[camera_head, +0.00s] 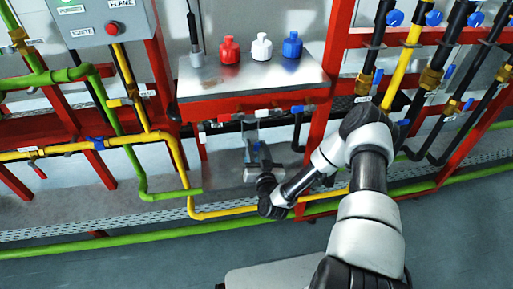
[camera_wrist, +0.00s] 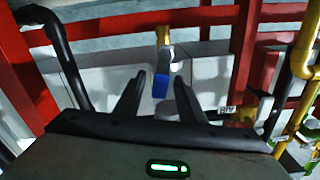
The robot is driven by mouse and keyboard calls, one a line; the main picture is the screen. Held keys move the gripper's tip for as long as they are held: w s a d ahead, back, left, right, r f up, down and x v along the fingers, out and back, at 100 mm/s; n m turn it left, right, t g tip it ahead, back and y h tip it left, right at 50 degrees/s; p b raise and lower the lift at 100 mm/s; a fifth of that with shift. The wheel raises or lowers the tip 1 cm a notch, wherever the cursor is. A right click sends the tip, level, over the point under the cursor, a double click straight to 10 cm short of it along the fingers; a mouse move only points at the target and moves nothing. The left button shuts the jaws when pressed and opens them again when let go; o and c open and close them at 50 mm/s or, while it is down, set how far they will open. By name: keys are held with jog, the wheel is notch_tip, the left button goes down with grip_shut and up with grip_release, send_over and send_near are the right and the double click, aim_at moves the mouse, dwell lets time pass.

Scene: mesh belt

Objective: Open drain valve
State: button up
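In the wrist view, a blue valve handle (camera_wrist: 161,85) with a pale grey stem hangs below a brass fitting (camera_wrist: 163,36). I cannot read a label that marks it as the drain valve. My gripper (camera_wrist: 160,79) is open, its two dark fingers apart on either side of the handle in the picture. Contact is not visible, and the depth between them is unclear. In the head view my gripper (camera_head: 251,138) is below the front edge of the metal-topped stand (camera_head: 252,76), near a row of small valves that includes a blue handle (camera_head: 298,109).
Red, white and blue bottles (camera_head: 262,47) stand on the stand's top. Red frame posts (camera_head: 330,85) flank the space. Yellow pipes (camera_head: 174,150) and green pipes (camera_head: 134,160) run at the left. A grey control box (camera_head: 99,22) is at upper left. Open floor (camera_head: 130,265) lies in front.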

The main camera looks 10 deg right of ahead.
grip_shut()
jog(key=shift+a+n, duration=0.45)
jog(key=shift+n, duration=0.45)
jog(key=shift+a+n, duration=0.15)
jog(key=shift+n, duration=0.45)
grip_release()
jog(key=shift+s, duration=0.1)
